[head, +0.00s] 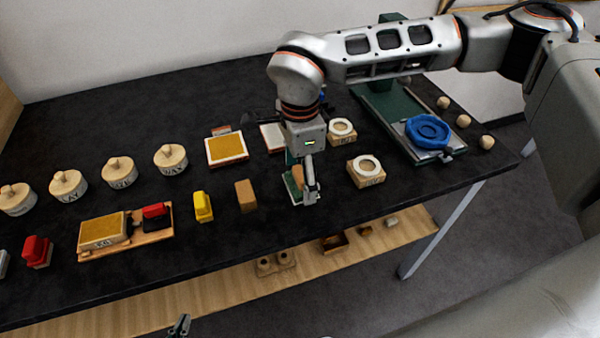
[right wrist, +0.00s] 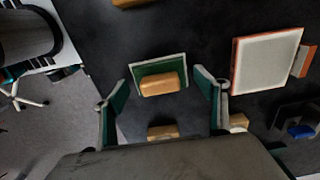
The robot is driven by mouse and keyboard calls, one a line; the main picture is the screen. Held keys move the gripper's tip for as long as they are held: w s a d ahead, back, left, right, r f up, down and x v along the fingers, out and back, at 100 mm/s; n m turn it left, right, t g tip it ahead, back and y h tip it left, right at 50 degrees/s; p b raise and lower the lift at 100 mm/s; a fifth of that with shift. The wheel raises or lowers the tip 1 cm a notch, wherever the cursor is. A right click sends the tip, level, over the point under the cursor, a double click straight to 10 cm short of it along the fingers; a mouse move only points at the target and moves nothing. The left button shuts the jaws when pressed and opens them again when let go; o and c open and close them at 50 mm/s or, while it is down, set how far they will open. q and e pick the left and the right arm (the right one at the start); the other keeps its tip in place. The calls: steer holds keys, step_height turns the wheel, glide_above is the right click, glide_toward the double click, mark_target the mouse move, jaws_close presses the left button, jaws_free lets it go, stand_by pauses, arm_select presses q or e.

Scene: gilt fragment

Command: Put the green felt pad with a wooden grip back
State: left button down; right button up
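The green felt pad with a wooden grip (head: 293,188) lies on the dark table top, below my right gripper (head: 305,188), which partly hides it in the head view. In the right wrist view the pad (right wrist: 158,75) shows whole: a green rectangle with a pale edge and a wooden block on top. My right gripper (right wrist: 162,95) is open, its two fingers to either side of the pad and apart from it. Nothing is held in it. Only a small dark tip of my left gripper (head: 180,326) shows at the bottom of the head view; its opening is unclear.
Close by stand a brown block (head: 246,196), a yellow block (head: 203,207), a round-topped wooden block (head: 366,170) and a yellow-topped tile (head: 226,149). A green press with a blue disc (head: 428,131) is at right. A wooden shelf (head: 150,303) runs below the table.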

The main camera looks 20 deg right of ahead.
mark_target(300, 173)
steer(key=shift+r, duration=0.15)
step_height(300, 173, up, 12)
stand_by(0.6)
stand_by(0.4)
